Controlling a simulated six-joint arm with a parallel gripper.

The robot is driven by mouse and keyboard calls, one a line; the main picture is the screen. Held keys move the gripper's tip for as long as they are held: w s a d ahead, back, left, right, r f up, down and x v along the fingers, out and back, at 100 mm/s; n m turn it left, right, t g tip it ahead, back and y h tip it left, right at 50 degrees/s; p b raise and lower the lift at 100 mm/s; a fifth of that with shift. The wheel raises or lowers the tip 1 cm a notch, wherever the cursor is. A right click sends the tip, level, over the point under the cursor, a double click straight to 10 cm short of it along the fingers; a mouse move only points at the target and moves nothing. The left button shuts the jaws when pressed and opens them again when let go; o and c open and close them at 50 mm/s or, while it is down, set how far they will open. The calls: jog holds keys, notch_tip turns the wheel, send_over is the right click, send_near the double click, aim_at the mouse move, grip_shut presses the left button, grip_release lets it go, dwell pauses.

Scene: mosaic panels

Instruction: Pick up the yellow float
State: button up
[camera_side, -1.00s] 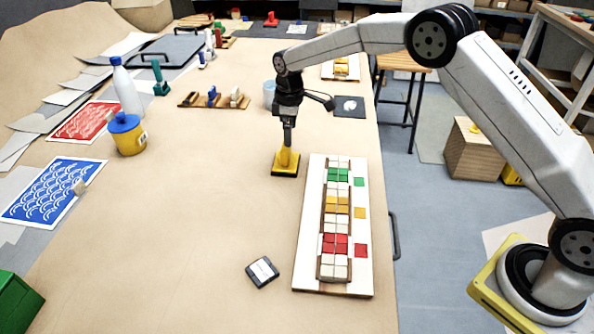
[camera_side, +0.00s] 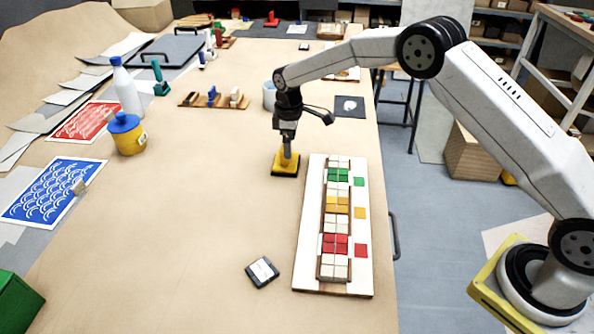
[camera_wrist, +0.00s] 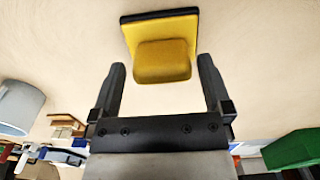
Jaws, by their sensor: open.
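The yellow float (camera_side: 280,163) has a yellow block handle on a flat plate with a dark underside. It stands on the table (camera_side: 215,215) to the left of the panel board's far end. In the wrist view the float (camera_wrist: 161,61) lies ahead of my fingertips. My gripper (camera_side: 287,152) is right at the float's handle in the side view, pointing down and hiding part of it. In the wrist view my gripper (camera_wrist: 162,75) is open, with one finger on each side of the handle and a visible gap at both sides.
A white panel board (camera_side: 363,275) with green, yellow and red tiles lies right of the float. A dark flat square (camera_side: 262,271) lies in front. A yellow tub with blue lid (camera_side: 127,134) and a white bottle (camera_side: 126,88) stand left. A grey cup (camera_side: 269,96) stands behind.

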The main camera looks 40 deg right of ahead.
aim_at(290, 161)
jog(key=shift+f, duration=2)
jog(key=shift+c, duration=0.2)
jog(key=c, duration=1.1)
